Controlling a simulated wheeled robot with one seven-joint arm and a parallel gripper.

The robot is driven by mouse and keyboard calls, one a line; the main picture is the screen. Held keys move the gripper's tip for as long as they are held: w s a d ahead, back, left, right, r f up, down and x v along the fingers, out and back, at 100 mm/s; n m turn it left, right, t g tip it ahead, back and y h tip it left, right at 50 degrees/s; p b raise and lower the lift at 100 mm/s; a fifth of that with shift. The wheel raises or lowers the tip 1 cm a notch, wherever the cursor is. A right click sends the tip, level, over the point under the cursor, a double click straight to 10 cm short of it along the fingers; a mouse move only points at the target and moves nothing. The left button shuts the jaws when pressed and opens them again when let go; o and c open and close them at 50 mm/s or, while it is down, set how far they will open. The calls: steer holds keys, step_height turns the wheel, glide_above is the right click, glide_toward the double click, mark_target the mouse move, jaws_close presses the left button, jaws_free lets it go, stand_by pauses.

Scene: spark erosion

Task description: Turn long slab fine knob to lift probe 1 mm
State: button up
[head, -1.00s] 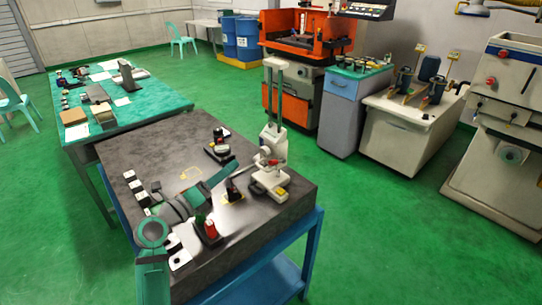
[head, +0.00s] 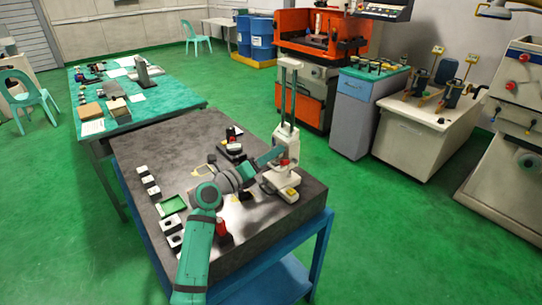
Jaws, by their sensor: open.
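A tall white measuring stand (head: 288,110) with a twin-rod column and a pale base (head: 284,190) stands near the right edge of the dark granite table. A red part (head: 284,162) shows low on its column. My gripper (head: 277,155) reaches to the stand's left side at about that height; its fingers are small and partly hidden, and I cannot tell whether they touch the stand. It holds nothing that I can see. A smaller dark stand (head: 233,149) is behind my arm. The fine knob, the probe tip and any long slab cannot be made out at this size.
Several white-and-black blocks (head: 148,180) line the granite table's (head: 170,145) left side beside a green tray (head: 172,206). A red-topped item (head: 222,228) stands near my forearm. A green-topped bench (head: 110,100) is behind left. Green floor is free right of the table.

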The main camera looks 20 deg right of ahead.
steer(key=shift+w+d, duration=0.1)
steer(key=shift+d, duration=0.1)
steer(key=c, duration=1)
steer(key=shift+c, duration=0.2)
steer(key=shift+m, duration=0.5)
steer(key=o, duration=1)
steer(key=shift+o, duration=0.2)
steer(key=shift+a, duration=0.1)
